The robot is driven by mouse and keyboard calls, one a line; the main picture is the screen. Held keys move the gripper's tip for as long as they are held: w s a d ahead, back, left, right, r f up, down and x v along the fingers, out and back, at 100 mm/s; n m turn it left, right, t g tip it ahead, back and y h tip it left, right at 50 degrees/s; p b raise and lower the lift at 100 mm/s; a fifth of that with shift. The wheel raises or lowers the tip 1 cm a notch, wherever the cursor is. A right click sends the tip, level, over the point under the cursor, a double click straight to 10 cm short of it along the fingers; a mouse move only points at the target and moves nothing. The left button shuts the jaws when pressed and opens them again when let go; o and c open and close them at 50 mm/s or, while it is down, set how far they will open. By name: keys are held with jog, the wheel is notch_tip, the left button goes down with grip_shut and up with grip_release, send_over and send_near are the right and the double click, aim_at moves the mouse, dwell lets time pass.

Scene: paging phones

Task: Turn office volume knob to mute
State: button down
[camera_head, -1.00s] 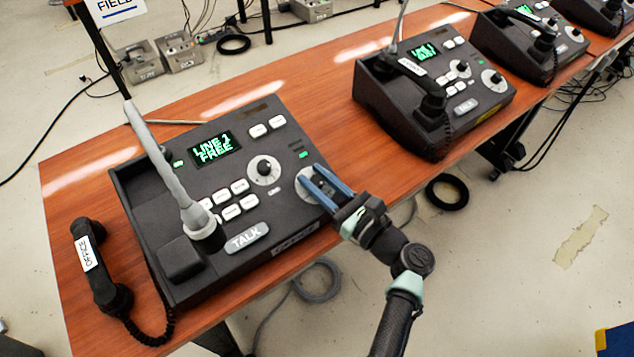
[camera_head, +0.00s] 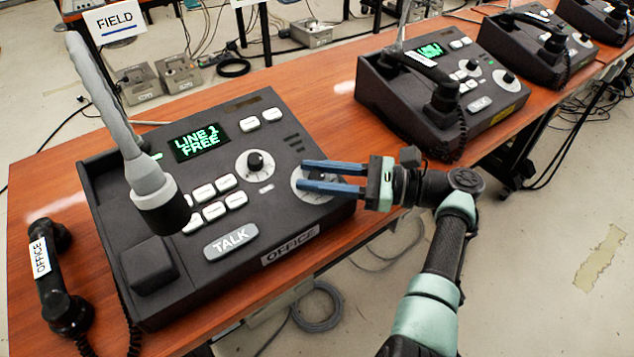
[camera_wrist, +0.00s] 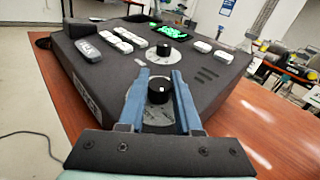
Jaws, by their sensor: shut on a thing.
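The dark office phone console (camera_head: 130,190) stands on the wooden table, with an OFFICE label on its front edge and a green LINE 1 FREE display (camera_head: 200,141). My gripper (camera_head: 302,176) reaches in from the right over the console's right-hand dial (camera_head: 313,198). In the wrist view, the black knob (camera_wrist: 159,92) of this dial sits between the two blue fingers, which are shut on it. In the head view the fingers mostly hide this knob. A second, smaller black knob (camera_head: 254,162) on a pale dial sits up and left of it, untouched. Neither dial's markings are readable.
A gooseneck microphone (camera_head: 150,180) rises from the console. The OFFICE handset (camera_head: 55,275) lies on the table at left, its coiled cord beside the console. More phone consoles (camera_head: 400,100) stand to the right. Bare table lies between the consoles.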

dwell(0.3)
jog(key=c, duration=0.6)
grip_release()
jog(key=d+b, duration=0.2)
jog(key=d, duration=0.1)
jog(key=s+d+b, duration=0.1)
jog(key=d+b, duration=0.1)
jog(key=d, duration=0.2)
jog(key=d+b, duration=0.2)
jog(key=d, duration=0.1)
jog(key=shift+s+d, duration=0.3)
jog(key=shift+s, duration=0.05)
jog(key=shift+s+d+r+b, duration=0.1)
jog(key=shift+d+r+b, duration=0.05)
jog(key=shift+d+b, duration=0.45)
jog(key=shift+s+d+r+b, duration=0.1)
jog(key=shift+d+b, duration=0.35)
jog(key=shift+b, duration=0.15)
